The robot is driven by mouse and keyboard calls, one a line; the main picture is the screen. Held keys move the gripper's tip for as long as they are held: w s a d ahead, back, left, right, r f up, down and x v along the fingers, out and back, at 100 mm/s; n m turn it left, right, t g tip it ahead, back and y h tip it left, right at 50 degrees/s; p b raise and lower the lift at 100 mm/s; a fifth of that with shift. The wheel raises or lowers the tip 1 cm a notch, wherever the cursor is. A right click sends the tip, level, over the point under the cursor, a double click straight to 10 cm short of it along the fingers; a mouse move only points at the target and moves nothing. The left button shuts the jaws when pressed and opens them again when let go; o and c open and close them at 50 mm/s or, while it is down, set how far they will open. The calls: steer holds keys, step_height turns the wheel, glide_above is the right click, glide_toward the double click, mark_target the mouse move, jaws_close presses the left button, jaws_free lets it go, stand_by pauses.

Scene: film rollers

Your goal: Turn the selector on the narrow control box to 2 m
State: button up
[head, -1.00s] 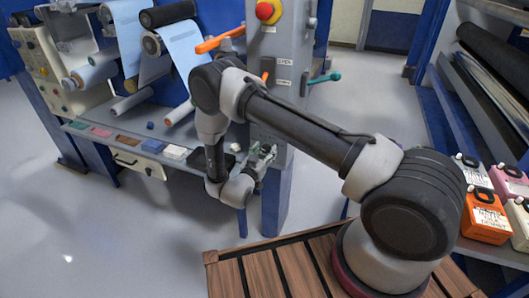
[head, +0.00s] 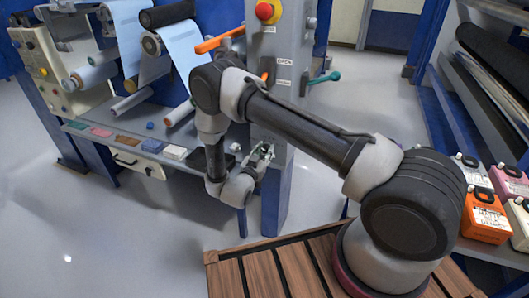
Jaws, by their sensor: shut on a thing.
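The narrow control box (head: 285,62) is the tall grey column at the upper centre, with a red button on a yellow base (head: 267,11), an orange lever, a teal lever and small labels. My gripper (head: 265,152) is at the lower front of this column, small in view, with its fingers against or very near it. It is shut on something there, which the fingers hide. The selector and its markings cannot be made out.
A slatted wooden deck (head: 285,270) lies in front. Coloured canisters (head: 486,217) stand on a shelf at right.

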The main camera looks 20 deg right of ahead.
steer(key=m, duration=0.8)
steer(key=shift+m, duration=0.4)
steer(key=m, duration=0.4)
steer(key=shift+m, duration=2.1)
steer(key=o, duration=1)
steer(key=shift+a, duration=0.1)
